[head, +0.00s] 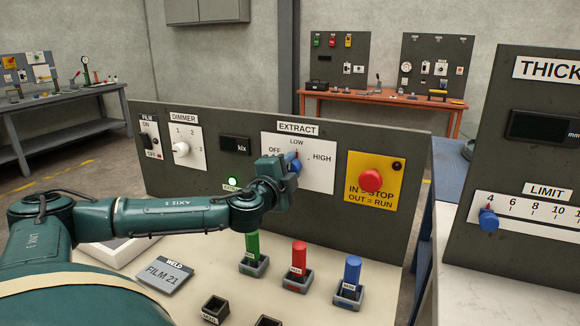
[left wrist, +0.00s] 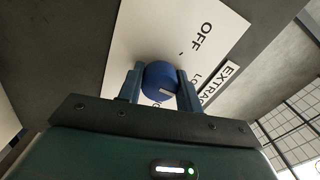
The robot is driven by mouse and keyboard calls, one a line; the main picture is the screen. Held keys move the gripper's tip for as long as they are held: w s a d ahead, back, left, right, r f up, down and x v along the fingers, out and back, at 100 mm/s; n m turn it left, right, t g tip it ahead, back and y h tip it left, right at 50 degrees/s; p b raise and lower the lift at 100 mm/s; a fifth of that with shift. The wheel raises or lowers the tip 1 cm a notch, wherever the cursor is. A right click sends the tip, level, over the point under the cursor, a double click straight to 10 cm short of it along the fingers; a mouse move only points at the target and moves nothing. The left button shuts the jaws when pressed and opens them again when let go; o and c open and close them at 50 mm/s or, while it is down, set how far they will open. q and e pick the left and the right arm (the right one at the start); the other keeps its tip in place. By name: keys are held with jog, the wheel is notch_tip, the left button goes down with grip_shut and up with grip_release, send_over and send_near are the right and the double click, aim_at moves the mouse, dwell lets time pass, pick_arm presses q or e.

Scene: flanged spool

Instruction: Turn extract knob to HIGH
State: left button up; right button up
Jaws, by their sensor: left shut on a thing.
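The blue extract knob (head: 295,165) is on a white plate (head: 318,171) marked OFF, LOW and HIGH, under an EXTRACT label. My left gripper (head: 288,167) reaches the knob from the left and hides part of it. In the left wrist view, the gripper's two fingers (left wrist: 160,88) are shut on opposite sides of the knob (left wrist: 158,78). A pale pointer mark shows on the knob, roughly on the LOW side; its exact setting is hard to tell. HIGH is hidden in the left wrist view. My right gripper is not in view.
A red stop button (head: 370,180) on a yellow plate is right of the knob. The dimmer knob (head: 181,149) is left. Below stand green (head: 252,246), red (head: 299,258) and blue (head: 352,272) cylinders in holders. A FILM 21 plate (head: 164,273) lies on the bench.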

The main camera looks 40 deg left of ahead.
pick_arm(q)
jog(key=shift+m, duration=0.5)
jog(key=shift+m+p, duration=0.6)
jog(key=shift+m, duration=0.4)
jog(key=shift+r+m, duration=0.1)
jog(key=shift+m, duration=0.3)
jog(key=m+p, duration=0.3)
jog(key=m, duration=0.3)
jog(key=shift+p, duration=0.4)
jog(key=shift+m+p, duration=0.5)
jog(key=shift+m, duration=0.8)
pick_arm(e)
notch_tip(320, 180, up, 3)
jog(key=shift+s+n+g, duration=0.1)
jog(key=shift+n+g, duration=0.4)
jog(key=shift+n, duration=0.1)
pick_arm(q)
jog(key=o, duration=1)
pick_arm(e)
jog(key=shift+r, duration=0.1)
